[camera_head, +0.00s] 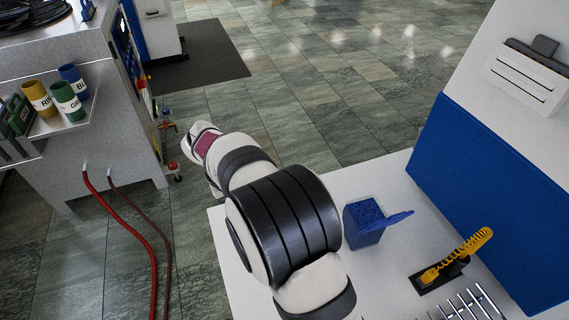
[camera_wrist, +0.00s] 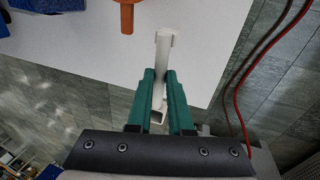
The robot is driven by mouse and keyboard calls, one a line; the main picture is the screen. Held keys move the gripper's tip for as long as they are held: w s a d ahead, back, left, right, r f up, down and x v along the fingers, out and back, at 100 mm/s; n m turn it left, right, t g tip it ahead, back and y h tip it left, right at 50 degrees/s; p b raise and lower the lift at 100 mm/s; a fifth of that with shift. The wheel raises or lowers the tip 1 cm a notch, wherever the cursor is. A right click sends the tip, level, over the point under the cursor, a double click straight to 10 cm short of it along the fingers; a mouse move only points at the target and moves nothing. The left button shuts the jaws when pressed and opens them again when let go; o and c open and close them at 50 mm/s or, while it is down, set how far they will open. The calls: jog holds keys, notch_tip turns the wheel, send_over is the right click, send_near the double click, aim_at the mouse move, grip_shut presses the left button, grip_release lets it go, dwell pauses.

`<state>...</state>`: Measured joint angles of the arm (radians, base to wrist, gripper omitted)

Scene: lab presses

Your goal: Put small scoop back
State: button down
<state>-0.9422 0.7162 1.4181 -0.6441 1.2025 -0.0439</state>
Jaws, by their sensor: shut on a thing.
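In the wrist view my gripper (camera_wrist: 161,82) has two green fingers shut on a pale grey-white piece (camera_wrist: 163,50), which looks like the small scoop. Its straight shaft runs up past the fingertips to a wider end, and a squarish part shows lower down between the fingers. The white table top lies behind it. In the head view my arm hides the fingers and the held piece. I cannot make out an empty place for the scoop in either view.
A blue open box (camera_head: 363,223), a yellow coiled tool (camera_head: 462,252) in a dark stand and metal rods (camera_head: 470,305) are on the white table (camera_head: 237,278). An orange piece (camera_wrist: 126,14) is near the gripper. A blue-white machine (camera_head: 480,190) stands right. Red hoses (camera_head: 130,232) hang left.

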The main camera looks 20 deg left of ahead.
jog(key=f, duration=0.7)
jog(key=a+f, duration=0.1)
jog(key=f, duration=0.2)
jog(key=shift+a+f, duration=0.1)
jog(key=shift+f, duration=0.2)
jog(key=c, duration=0.8)
grip_release()
jog(key=shift+f, duration=0.1)
jog(key=shift+c, duration=0.2)
